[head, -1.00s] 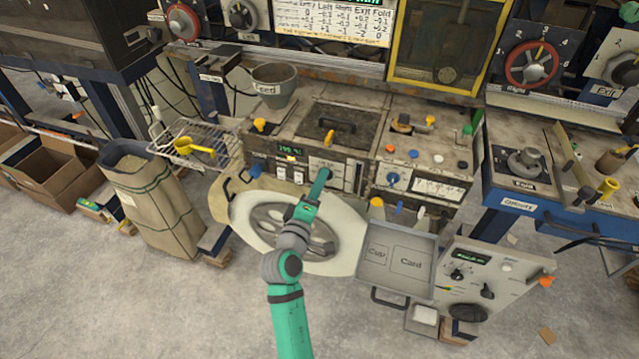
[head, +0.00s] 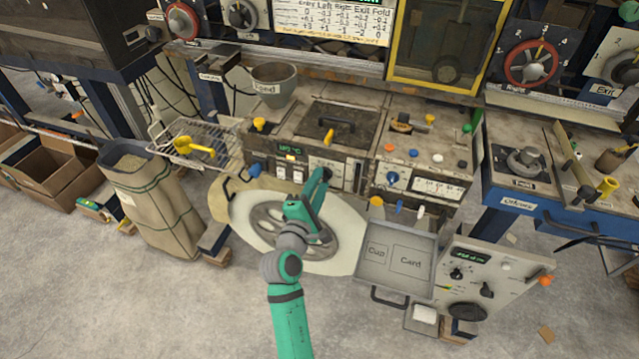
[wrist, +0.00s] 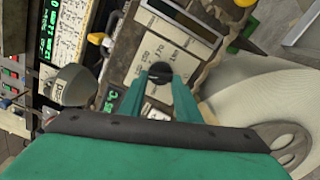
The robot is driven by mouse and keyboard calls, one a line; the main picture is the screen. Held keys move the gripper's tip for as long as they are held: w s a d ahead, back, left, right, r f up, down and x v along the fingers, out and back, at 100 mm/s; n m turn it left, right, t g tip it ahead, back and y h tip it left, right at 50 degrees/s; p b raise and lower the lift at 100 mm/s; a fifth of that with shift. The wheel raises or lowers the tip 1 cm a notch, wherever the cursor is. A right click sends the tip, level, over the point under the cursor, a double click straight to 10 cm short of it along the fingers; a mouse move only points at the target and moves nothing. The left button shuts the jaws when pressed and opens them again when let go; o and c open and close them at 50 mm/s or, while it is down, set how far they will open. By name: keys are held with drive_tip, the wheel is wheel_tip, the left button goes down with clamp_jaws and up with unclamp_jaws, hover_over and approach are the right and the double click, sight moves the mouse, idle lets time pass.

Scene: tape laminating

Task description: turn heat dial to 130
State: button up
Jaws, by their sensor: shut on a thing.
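The heat dial is a small dark knob (wrist: 160,72) on a pale labelled panel (wrist: 150,48) of the machine's front. In the wrist view my gripper (wrist: 160,80) has its two green fingers on either side of the knob, shut on it. In the head view my gripper (head: 325,172) reaches the panel and hides the knob. A green-digit display (head: 289,150) sits left of the panel; its digits are too small to read surely. It also shows in the wrist view (wrist: 109,104), partly cut by my finger.
A large grey handwheel on a pale disc (head: 345,255) stands below my gripper. A feed cup (head: 274,86) is above left. A blue knob (head: 393,179) is to the right. A grey tray (head: 397,282) is lower right. A wire rack (head: 178,133) is at the left.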

drive_tip(key=shift+w, duration=0.1)
drive_tip(key=o, duration=1.1)
drive_tip(key=shift+c, duration=0.2)
drive_tip(key=v, duration=1)
drive_tip(key=shift+s, duration=0.4)
drive_tip(key=shift+s+a, duration=0.1)
drive_tip(key=shift+a, duration=0.05)
